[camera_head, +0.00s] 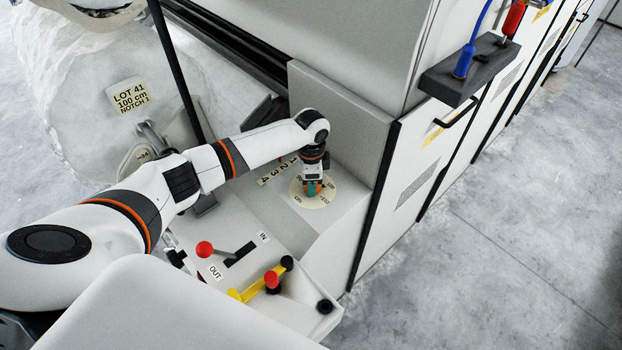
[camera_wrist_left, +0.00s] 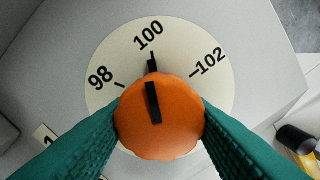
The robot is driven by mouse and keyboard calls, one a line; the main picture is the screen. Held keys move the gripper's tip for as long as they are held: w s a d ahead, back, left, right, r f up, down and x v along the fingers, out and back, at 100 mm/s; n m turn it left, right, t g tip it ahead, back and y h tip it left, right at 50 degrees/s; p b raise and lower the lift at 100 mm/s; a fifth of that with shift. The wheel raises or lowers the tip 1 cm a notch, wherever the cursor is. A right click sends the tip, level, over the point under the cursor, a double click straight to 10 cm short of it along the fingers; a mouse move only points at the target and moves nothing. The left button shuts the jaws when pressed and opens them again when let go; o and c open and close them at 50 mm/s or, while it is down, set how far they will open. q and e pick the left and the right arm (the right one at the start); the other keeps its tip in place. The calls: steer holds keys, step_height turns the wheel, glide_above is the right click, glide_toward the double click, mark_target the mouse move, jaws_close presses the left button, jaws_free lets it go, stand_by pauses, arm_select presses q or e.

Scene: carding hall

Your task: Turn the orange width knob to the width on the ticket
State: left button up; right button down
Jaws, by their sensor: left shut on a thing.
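The orange width knob (camera_wrist_left: 175,122) sits on a round cream dial (camera_wrist_left: 112,60) marked 98, 100 and 102. Its black pointer line points up at the 100 mark, leaning slightly left in the left wrist view. My left gripper (camera_head: 313,188) is over the dial (camera_head: 325,200) in the head view, its teal fingers shut on both sides of the knob, hiding most of it there. The ticket (camera_head: 130,97) at the upper left reads LOT 41, 100 cm, NOTCH 1. My right gripper is not in view.
A red-knobbed lever (camera_head: 205,249) stands by a slot labelled IN and OUT. A yellow lever (camera_head: 250,289) lies in front. A 1-to-4 scale (camera_head: 277,171) is left of the dial. Machine panels rise at right.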

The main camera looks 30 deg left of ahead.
arm_select(q)
steer(key=shift+w, duration=0.1)
steer(key=shift+r, duration=0.1)
stand_by(0.4)
steer(key=o, duration=1)
step_height(320, 180, up, 12)
steer(key=b, duration=0.3)
